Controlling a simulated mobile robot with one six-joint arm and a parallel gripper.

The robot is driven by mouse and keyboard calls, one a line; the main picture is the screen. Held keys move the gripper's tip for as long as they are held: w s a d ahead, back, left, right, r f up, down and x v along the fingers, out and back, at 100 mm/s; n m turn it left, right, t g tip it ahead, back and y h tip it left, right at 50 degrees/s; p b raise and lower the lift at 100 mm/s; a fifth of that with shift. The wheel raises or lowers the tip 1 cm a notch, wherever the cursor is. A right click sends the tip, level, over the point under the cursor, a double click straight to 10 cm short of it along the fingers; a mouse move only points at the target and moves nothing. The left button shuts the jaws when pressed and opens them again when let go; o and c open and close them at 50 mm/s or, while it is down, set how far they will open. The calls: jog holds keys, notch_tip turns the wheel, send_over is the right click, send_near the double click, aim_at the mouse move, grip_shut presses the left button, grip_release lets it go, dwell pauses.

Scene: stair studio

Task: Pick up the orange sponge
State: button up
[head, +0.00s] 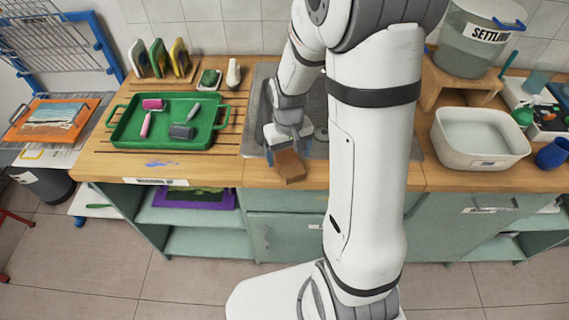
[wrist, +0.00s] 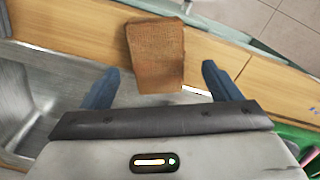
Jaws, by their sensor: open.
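The orange sponge (head: 290,166) is a brownish-orange block lying on the wooden counter at the front edge of the sink. In the wrist view the sponge (wrist: 156,55) lies ahead of and between my two blue fingertips, with a gap on each side. My gripper (head: 283,146) is just behind the sponge in the head view, and its fingers are open and empty. In the wrist view my gripper (wrist: 160,87) has its fingers spread wider than the sponge. Part of the sink (head: 320,127) is hidden behind my arm.
A green tray (head: 164,142) with two rollers stands on the left. A white basin (head: 480,162) with liquid and a blue cup (head: 552,154) are on the right. The counter's front edge runs close to the sponge. Bare wood lies left of the sponge.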

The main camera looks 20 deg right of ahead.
aim_at(289, 161)
jog(key=shift+w+d+f+p, duration=0.15)
jog(key=shift+f+p, duration=0.25)
jog(key=shift+f, duration=1.85)
jog(key=shift+c, duration=0.2)
jog(key=c, duration=1.1)
jog(key=shift+r+b, duration=0.5)
jog(key=shift+r, duration=4.55)
